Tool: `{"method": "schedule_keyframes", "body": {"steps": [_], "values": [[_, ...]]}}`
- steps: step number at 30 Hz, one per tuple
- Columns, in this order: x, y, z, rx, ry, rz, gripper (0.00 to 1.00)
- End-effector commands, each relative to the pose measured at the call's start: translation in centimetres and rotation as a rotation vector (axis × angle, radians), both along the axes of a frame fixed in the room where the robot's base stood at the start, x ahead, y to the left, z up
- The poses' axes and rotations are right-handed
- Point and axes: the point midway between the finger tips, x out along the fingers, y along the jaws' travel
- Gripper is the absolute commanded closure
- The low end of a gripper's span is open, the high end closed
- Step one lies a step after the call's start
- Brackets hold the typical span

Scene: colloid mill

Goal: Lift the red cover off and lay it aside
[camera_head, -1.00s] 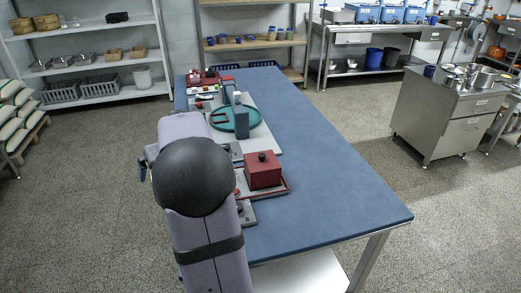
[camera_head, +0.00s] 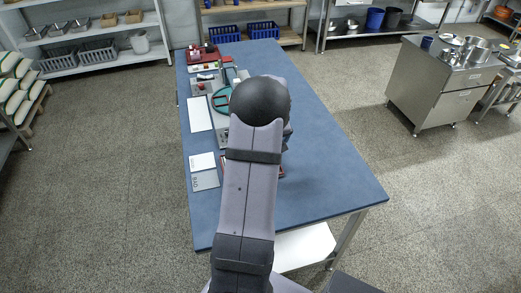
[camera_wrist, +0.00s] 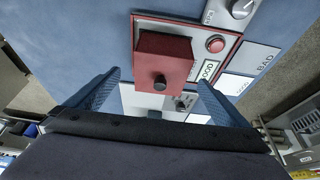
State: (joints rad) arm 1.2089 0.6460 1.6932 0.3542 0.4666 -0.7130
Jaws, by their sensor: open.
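I cannot tell how far the fingertips are above the cover. In the head view my arm hides the cover and the gripper.
The blue table (camera_head: 330,175) is clear on the right.

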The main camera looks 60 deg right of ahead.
Motion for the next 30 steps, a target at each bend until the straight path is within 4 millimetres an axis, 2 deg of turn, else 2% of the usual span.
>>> {"method": "schedule_keyframes", "body": {"steps": [10,20,30], "values": [[0.6,-0.5,-1.8,0.001,0.000,0.001,0.00],[1.0,-0.8,-2.5,0.002,-0.001,0.001,0.00],[2.1,-1.7,-5.3,0.002,0.000,0.002,0.00]]}}
